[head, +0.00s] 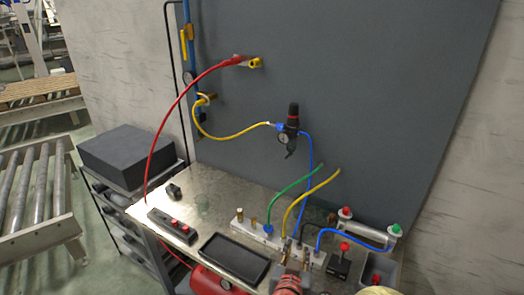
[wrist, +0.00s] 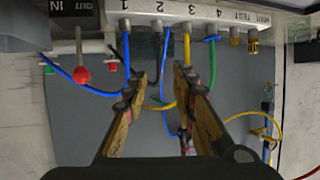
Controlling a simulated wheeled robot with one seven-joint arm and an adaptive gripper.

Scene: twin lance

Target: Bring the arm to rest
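My gripper (wrist: 160,80) shows in the wrist view with its two worn yellow-brown fingers spread apart. No object is held between the fingertips. Behind the gap, a black hose, a yellow hose (wrist: 187,45) and a green hose (wrist: 212,65) run from the white manifold (wrist: 160,12), which appears upside down. I cannot tell from this view how far the fingertips are from the hoses. In the head view the manifold (head: 241,222) stands on the metal bench (head: 200,200). There the gripper is at the bottom edge and hard to make out.
A black tray (head: 234,258), a box with red buttons (head: 172,226) and a red tank (head: 210,281) are at the bench's front. A regulator (head: 290,130) hangs on the grey panel (head: 350,80). A red hose (head: 160,130) arcs at left. A roller conveyor (head: 35,190) stands further left.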

